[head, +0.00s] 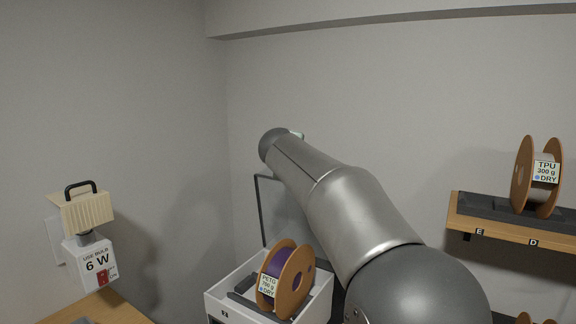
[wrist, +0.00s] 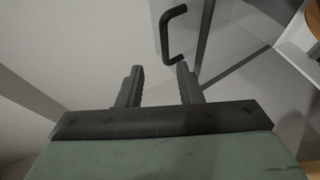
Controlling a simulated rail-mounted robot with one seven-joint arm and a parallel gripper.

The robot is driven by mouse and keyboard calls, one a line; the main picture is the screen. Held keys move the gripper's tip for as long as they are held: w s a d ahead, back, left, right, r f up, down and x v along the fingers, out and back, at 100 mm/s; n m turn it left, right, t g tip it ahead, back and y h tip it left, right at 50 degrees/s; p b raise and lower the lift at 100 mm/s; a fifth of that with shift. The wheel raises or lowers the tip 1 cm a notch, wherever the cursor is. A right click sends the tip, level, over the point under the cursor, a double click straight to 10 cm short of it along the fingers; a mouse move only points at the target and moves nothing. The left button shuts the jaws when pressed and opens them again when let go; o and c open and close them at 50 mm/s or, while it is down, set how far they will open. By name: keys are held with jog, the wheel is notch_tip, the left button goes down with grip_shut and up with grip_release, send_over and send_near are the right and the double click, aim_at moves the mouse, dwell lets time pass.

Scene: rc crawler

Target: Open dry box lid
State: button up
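The dry box (head: 217,301) is a white box at the lower middle of the head view, with a spool inside. A thin dark frame edge (head: 261,215) stands up behind it, seemingly part of its raised clear lid; my arm hides the rest. In the wrist view, a black handle (wrist: 165,33) sits on a clear panel (wrist: 225,40), which looks like the lid. My gripper (wrist: 159,70) is open and empty. The handle is beyond the fingertips, apart from them. In the head view the fingers are hidden behind my arm.
The purple spool with orange flanges (head: 287,279) is labelled PETG. A TPU spool (head: 538,176) sits on a wooden shelf (head: 505,227) at right. A lamp-like fixture (head: 88,240) stands at left above a wooden surface (head: 105,307). Plain grey walls are behind.

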jog(key=b+v, duration=0.2)
jog(key=v, duration=0.8)
jog(key=shift+r+b, duration=0.15)
jog(key=shift+b, duration=0.15)
jog(key=shift+s, duration=0.1)
jog(key=s+d+f+m+g, duration=0.3)
jog(key=s+f, duration=0.4)
jog(key=f, duration=0.3)
jog(key=s+d+f+m+g+y, duration=0.1)
jog(key=s+d+f+m+g, duration=0.2)
jog(key=s+f, duration=0.6)
jog(key=s+d+f+m+g, duration=0.35)
jog(key=s+f, duration=0.25)
jog(key=f, duration=0.5)
jog(key=s+f+m+g+y, duration=0.2)
jog(key=s+f+m+g, duration=0.1)
jog(key=s+f, duration=0.7)
jog(key=s+m, duration=0.1)
jog(key=s, duration=0.3)
jog(key=shift+a+f, duration=0.35)
